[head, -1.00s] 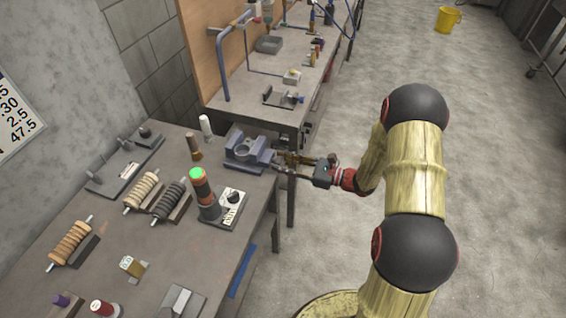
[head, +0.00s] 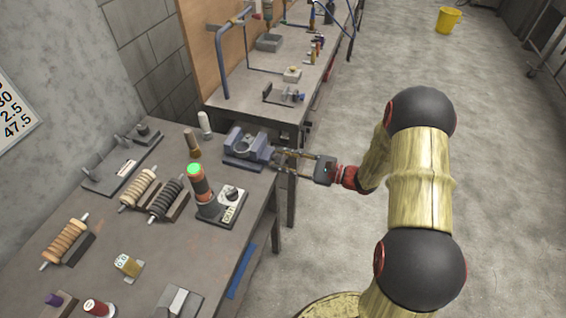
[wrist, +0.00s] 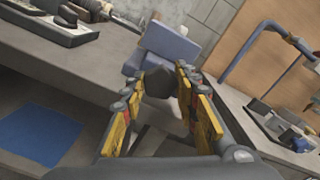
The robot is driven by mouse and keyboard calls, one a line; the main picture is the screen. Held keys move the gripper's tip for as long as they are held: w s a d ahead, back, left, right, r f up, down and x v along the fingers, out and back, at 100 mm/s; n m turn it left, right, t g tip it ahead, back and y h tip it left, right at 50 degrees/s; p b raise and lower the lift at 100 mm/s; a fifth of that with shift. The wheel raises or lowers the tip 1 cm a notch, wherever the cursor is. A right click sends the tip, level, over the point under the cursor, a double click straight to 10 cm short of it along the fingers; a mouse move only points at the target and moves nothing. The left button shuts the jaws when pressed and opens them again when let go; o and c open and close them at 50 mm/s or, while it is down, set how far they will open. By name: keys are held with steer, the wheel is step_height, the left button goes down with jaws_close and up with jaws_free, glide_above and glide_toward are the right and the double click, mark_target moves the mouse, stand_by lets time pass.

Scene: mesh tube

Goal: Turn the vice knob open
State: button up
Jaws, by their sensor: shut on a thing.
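The blue-grey vice (head: 243,150) stands at the right edge of the near workbench. Its dark knob (wrist: 160,82) faces out past the bench edge, toward my gripper. My gripper (head: 281,162) reaches in from the right, its fingers level with the knob. In the wrist view my gripper (wrist: 158,90) has one yellow-padded finger on each side of the knob and is shut on it. The vice body (wrist: 168,46) shows right behind the knob. In the head view the fingertips largely cover the knob.
A box with a dial and a green-topped cylinder (head: 203,195) stands in front of the vice on the near workbench (head: 85,240). A brown cylinder (head: 192,145) and a white one (head: 205,125) stand behind it. A second bench (head: 235,98) lies beyond. Open floor lies right.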

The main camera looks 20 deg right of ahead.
steer(key=n+b, duration=0.3)
steer(key=n, duration=0.2)
steer(key=shift+f, duration=0.1)
steer(key=shift+n, duration=0.3)
stand_by(0.4)
steer(key=o, duration=1.2)
steer(key=shift+c, duration=0.2)
steer(key=v, duration=0.8)
